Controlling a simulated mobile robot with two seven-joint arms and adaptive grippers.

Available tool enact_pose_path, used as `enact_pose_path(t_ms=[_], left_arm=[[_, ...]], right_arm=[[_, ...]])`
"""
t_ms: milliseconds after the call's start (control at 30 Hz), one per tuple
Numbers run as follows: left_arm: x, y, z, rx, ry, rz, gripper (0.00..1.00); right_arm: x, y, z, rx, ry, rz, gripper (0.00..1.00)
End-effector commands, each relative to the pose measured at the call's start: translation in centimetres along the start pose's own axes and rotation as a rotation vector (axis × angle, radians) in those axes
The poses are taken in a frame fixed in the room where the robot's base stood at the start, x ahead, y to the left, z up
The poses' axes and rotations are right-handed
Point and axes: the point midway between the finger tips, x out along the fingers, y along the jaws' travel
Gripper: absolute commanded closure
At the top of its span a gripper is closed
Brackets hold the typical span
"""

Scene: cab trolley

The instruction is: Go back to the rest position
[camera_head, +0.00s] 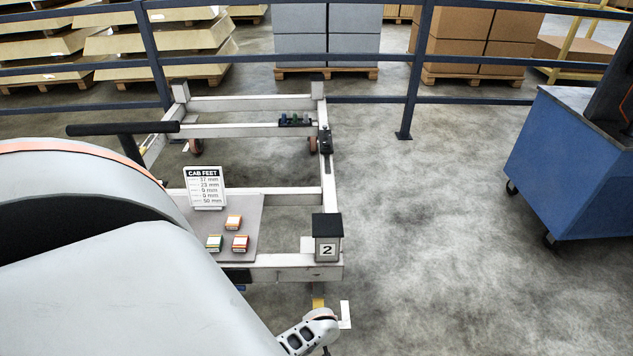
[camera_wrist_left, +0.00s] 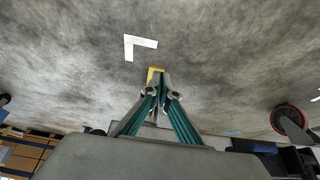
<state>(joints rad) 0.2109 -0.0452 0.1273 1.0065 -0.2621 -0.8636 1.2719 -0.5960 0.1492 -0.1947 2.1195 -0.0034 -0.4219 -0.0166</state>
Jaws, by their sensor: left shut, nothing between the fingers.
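My left gripper (camera_wrist_left: 160,88) shows in the left wrist view with its two green-sided fingers brought together at the tips and nothing between them. Beyond the tips lie bare floor, a small yellow patch and a white L-shaped floor mark (camera_wrist_left: 138,44). In the head view, my large grey arm link covers the lower left, and a grey piece of an arm shows at the bottom centre; the left gripper's fingers cannot be made out there. My right gripper is not in view.
A white-framed trolley (camera_head: 290,262) stands ahead, with a grey board (camera_head: 250,212) carrying 3 small boxes (camera_head: 240,243) and a "CAB FEET" sign (camera_head: 205,187). A box marked 2 (camera_head: 327,249) stands at its corner. A blue cart (camera_head: 570,165) is at the right; floor between is clear.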

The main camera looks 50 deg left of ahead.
Motion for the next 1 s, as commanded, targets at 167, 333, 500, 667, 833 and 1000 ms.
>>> enact_pose_path(t_ms=[167, 333, 500, 667, 833, 1000], left_arm=[[0.0, -0.1, 0.1, 0.001, -0.001, -0.001, 1.00], [0.0, -0.1, 0.1, 0.001, 0.000, -0.001, 1.00], [0.0, 0.0, 0.0, 0.001, 0.000, -0.001, 1.00], [-0.7, 0.0, -0.4, 0.029, 0.014, 0.018, 1.00], [-5.1, 0.3, -1.7, 0.204, 0.093, 0.134, 1.00], [-13.2, 1.4, -1.1, 0.481, 0.216, 0.309, 1.00]], right_arm=[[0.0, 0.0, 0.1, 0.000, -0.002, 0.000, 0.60], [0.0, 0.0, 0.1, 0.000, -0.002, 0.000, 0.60], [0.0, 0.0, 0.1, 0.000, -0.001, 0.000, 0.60], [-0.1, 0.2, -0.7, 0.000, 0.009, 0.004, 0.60], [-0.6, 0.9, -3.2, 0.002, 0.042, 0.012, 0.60], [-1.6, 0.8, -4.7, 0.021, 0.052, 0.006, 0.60]])
